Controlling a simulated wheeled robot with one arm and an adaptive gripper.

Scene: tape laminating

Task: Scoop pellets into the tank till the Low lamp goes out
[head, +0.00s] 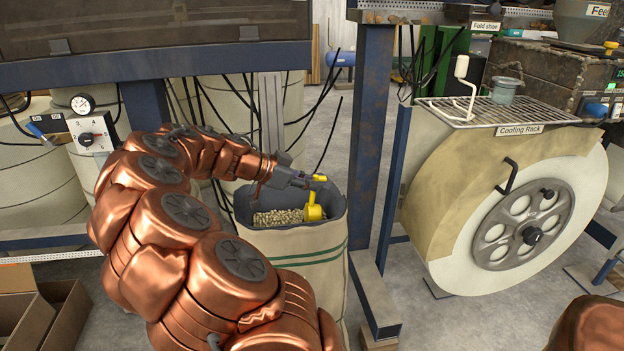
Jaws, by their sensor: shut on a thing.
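My gripper (325,180) is shut on a yellow scoop (314,210) by its upper end. The scoop hangs down at the right side of the open sack (305,265), close to the pellets. I cannot tell whether its bowl touches them or holds any. Pale pellets (277,217) lie inside the sack, below its rim. A hopper labelled "Fee…" (588,20) is cut off at the top right; I cannot tell whether it is the tank. No lamp marked Low can be read.
A blue post (371,120) stands just right of the sack. Further right are the cooling rack (495,110) and a large wheel (525,225). Black cables (322,110) hang behind the sack. An open cardboard box (62,310) lies at the lower left.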

